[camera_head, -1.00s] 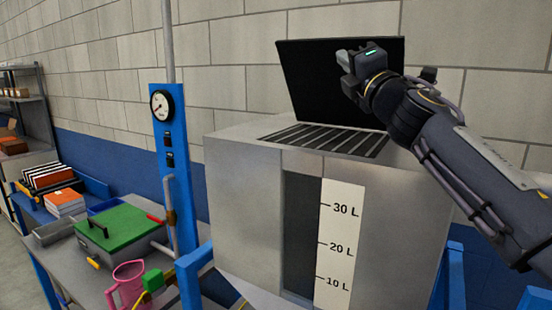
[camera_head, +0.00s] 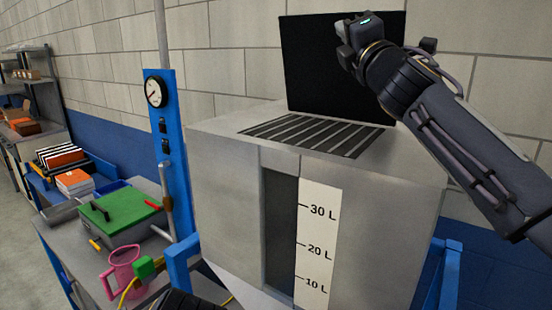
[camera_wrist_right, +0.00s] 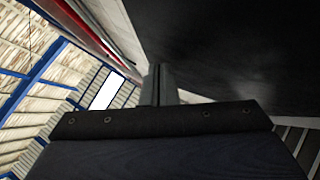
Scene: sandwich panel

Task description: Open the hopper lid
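The hopper lid (camera_head: 335,70) is a black panel standing raised, nearly upright, at the back of the grey hopper (camera_head: 225,170). The slatted grate (camera_head: 315,135) on the hopper top is uncovered. My right gripper (camera_head: 347,38) is in front of the lid's upper right part in the head view. In the right wrist view its fingers (camera_wrist_right: 162,82) look closed together with nothing visible between them. A dark surface, apparently the lid (camera_wrist_right: 235,45), fills the upper right there; whether the fingers touch it is unclear. My left gripper is out of sight.
A blue post with a gauge (camera_head: 155,92) and switches stands left of the hopper. A bench holds a green-topped box (camera_head: 118,212), a pink jug (camera_head: 122,270) and books (camera_head: 72,180). A block wall (camera_head: 235,50) stands behind.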

